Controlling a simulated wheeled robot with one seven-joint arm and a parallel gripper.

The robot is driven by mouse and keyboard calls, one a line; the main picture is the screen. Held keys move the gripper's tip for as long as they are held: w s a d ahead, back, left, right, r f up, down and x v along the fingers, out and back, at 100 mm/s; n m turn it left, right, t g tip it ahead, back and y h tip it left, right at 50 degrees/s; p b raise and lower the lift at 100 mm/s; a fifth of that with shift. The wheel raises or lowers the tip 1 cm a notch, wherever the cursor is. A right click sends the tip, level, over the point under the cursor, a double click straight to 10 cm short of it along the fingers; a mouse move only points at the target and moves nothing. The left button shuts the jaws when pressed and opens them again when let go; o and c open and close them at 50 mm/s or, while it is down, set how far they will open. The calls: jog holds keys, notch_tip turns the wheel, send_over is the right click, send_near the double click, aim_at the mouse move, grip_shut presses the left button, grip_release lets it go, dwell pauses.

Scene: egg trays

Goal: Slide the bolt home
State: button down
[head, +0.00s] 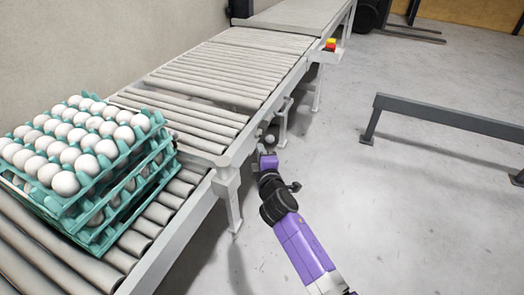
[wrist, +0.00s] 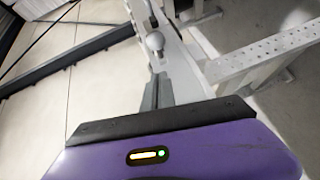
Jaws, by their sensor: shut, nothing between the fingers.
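The bolt shows as a grey ball knob (wrist: 155,42) on a short stem at the conveyor's side rail, just beyond my fingers in the wrist view. The knob also shows in the head view (head: 270,140), beside the conveyor's outer rail. My gripper (wrist: 157,78) is shut and empty, its narrow fingers pointing toward the knob. In the head view my gripper (head: 264,150) is low beside the rail, close to the knob. I cannot tell whether the fingers touch the knob. The rest of the bolt and its socket are too small or hidden to make out.
The roller conveyor (head: 215,72) runs away along the wall. Teal trays stacked with eggs (head: 122,170) stand on its near end. A conveyor leg (head: 233,205) is close to my arm. A grey floor barrier (head: 445,115) is at right. Open floor lies between.

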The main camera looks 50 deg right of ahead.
jog(key=v, duration=0.9)
jog(key=shift+f, duration=0.1)
dwell(0.3)
jog(key=s+a+r+m+t+y+p, duration=0.1)
jog(key=s+a+r+m+t+y, duration=0.15)
jog(key=s+a, duration=0.35)
jog(key=s+a+r+m+t+y+p, duration=0.1)
jog(key=s+a+r+m+t+y, duration=0.15)
jog(key=s+a, duration=0.35)
jog(key=s+a+r+m+g+y+p, duration=0.1)
jog(key=s+a+r+m+y, duration=0.1)
jog(key=s, duration=0.8)
jog(key=s+a+r+m+g+y+p, duration=0.2)
jog(key=s+a+r, duration=0.2)
jog(key=s+a, duration=0.3)
jog(key=s, duration=0.4)
jog(key=shift+s+a+y, duration=0.25)
jog(key=shift+s+y, duration=0.05)
